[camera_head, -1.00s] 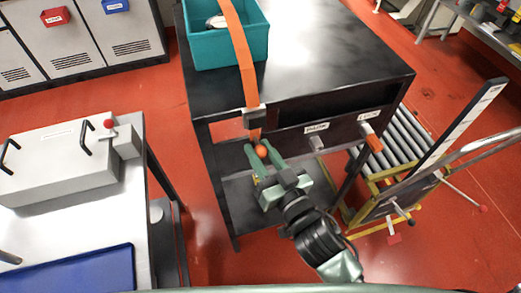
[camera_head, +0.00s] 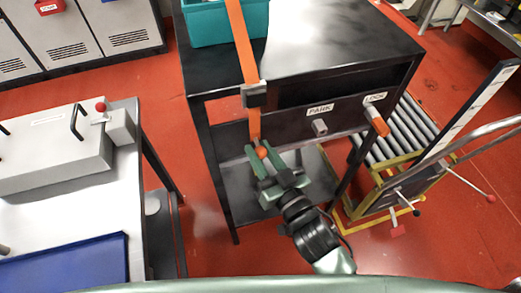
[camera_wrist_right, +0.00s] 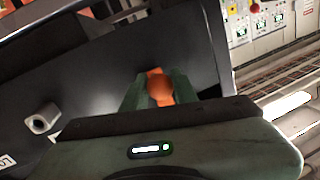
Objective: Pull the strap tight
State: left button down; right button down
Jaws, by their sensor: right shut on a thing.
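The orange strap (camera_head: 241,45) runs over the teal bin (camera_head: 212,28) and the dark table top (camera_head: 330,45), then through a grey buckle (camera_head: 254,95) at the front edge. Its tail hangs below the buckle and ends at an orange ball (camera_head: 262,153). My right gripper (camera_head: 261,156) is shut on the strap's tail at the ball, in front of the table and below the buckle. In the right wrist view the ball (camera_wrist_right: 160,86) sits between the green fingers, with a bit of strap behind it. My left gripper is not in view.
A grey peg (camera_head: 319,127) under the PARK label and an orange-ended handle (camera_head: 377,122) under LOCK stick out from the table front. A yellow-framed roller stand (camera_head: 405,130) is at right. A white bench (camera_head: 110,215) with a grey box (camera_head: 50,150) is at left.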

jog(key=c, duration=1.1)
grip_release()
jog(key=b+v, duration=0.1)
jog(key=v, duration=0.7)
jog(key=shift+b, duration=0.35)
jog(key=shift+w, duration=0.1)
